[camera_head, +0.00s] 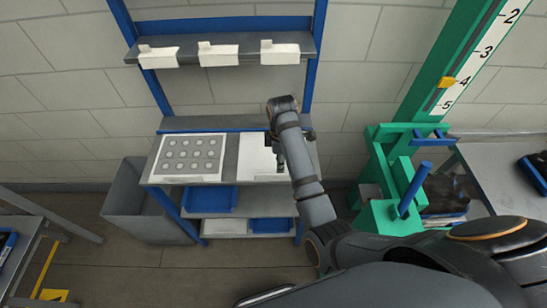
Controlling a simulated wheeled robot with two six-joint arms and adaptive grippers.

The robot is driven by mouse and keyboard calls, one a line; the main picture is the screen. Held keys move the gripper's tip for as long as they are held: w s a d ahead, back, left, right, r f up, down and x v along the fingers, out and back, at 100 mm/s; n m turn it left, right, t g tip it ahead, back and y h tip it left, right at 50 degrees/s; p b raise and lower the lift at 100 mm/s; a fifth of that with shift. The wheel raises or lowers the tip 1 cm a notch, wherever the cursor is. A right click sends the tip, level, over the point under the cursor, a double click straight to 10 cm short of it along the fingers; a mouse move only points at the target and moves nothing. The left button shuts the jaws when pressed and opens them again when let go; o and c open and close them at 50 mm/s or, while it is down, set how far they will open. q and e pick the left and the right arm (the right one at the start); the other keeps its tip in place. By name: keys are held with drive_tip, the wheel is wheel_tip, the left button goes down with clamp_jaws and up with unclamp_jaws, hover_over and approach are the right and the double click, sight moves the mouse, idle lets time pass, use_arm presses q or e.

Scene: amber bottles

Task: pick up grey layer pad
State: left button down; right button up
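On the blue-framed bench ahead lie two pale, flat pieces. The left one is a pale grey-white sheet (169,174) with rows of several round grey spots. The right one is a plain pale sheet (252,160), partly hidden by my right arm. I cannot tell for sure which one is the grey layer pad. My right arm reaches in from the lower right, and its gripper (280,163) points down at the right part of the plain sheet. The fingers are small and dark, so I cannot tell whether they are open or touching it. My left gripper is out of view.
A grey bin (128,213) stands left of the bench. Blue trays (212,200) sit on its lower shelf. White labelled holders (218,55) line the upper shelf. A green post with a numbered scale (490,45) stands right of the bench, beside a grey table (492,160).

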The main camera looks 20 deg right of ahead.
sight(280, 174)
wheel_tip(280, 174, down, 2)
drive_tip(key=shift+w, duration=0.1)
drive_tip(key=shift+f+p, duration=0.2)
drive_tip(key=shift+p, duration=0.25)
wheel_tip(280, 174, down, 4)
drive_tip(key=shift+d+r+p, duration=0.1)
drive_tip(key=shift+d+p, duration=0.05)
drive_tip(key=shift+p, duration=0.75)
drive_tip(key=shift+f, duration=0.5)
clamp_jaws()
